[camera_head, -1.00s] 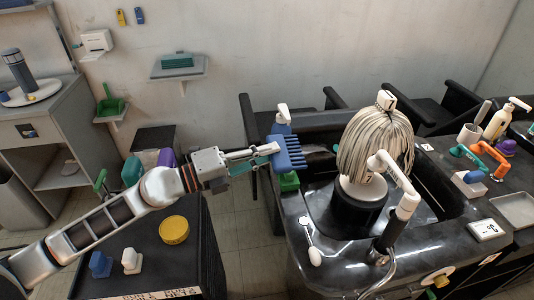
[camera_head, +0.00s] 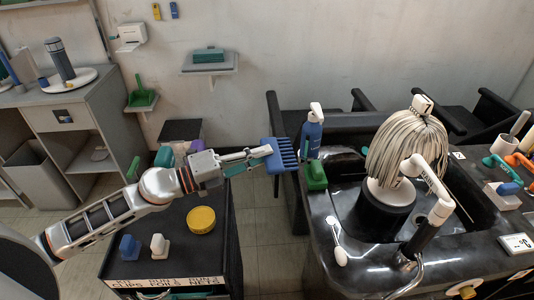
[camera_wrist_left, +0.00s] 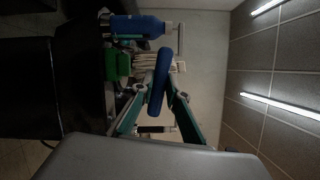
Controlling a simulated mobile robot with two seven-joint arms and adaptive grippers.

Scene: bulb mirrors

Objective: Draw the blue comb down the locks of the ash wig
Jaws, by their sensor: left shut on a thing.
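The blue comb (camera_head: 279,155) is in my left gripper (camera_head: 264,153), with its teeth pointing right. In the left wrist view the comb (camera_wrist_left: 159,82) lies between the two fingers of the left gripper (camera_wrist_left: 158,100). The ash wig (camera_head: 406,145) sits on a stand in the black basin at the right, topped by a white block marked 7. The comb is well to the left of the wig and apart from it. A white shower head (camera_head: 432,183) stands in front of the wig and hides some lower locks. My right gripper is out of view.
A blue pump bottle (camera_head: 312,135) and a green block (camera_head: 315,175) stand between comb and wig, on the basin's left edge. A white spoon-like tool (camera_head: 338,242) lies on the front rim. A black cart (camera_head: 175,255) holds a yellow tin (camera_head: 201,220).

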